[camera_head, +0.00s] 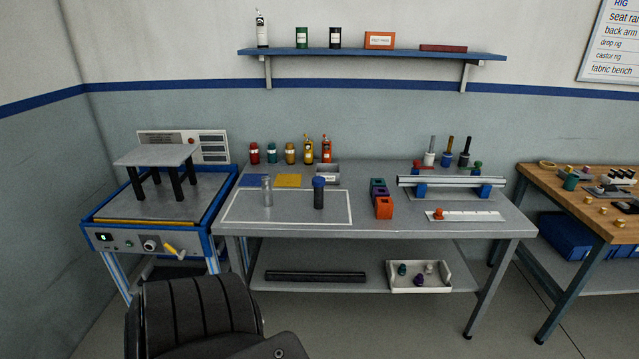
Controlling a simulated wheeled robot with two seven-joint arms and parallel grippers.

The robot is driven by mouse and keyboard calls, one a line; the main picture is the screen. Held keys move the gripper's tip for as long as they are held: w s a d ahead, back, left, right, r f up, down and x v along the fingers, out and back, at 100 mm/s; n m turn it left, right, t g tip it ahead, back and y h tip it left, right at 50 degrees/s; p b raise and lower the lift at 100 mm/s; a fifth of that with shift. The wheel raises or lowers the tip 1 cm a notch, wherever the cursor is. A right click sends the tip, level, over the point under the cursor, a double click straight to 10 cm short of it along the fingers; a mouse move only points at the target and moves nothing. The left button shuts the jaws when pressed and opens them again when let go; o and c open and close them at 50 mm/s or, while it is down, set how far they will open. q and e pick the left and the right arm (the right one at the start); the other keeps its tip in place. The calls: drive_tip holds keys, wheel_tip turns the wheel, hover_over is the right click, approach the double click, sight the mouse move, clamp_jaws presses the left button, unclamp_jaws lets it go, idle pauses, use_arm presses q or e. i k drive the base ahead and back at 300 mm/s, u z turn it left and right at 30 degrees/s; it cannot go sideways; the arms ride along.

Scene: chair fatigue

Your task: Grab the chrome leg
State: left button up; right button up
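A shiny silver upright cylinder, which looks like the chrome leg (267,192), stands on the grey workbench (450,222). It is inside a white-outlined rectangle (232,219), left of its middle. A dark upright leg with a blue top (319,194) stands to its right inside the same outline, apart from it. Neither of my grippers is in view, and nothing touches the silver cylinder.
A black padded chair (195,310) stands in front at lower left. A blue-framed test rig (90,215) with a small grey table-like piece (157,155) is at left. Orange (383,208) and purple blocks and a long rail (450,182) sit right of the outline. Jars stand behind.

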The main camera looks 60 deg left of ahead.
sight(266, 181)
drive_tip(key=u, duration=0.05)
drive_tip(key=i, duration=1.35)
drive_tip(key=u, duration=0.9)
drive_tip(key=i, duration=0.8)
drive_tip(key=u, duration=0.85)
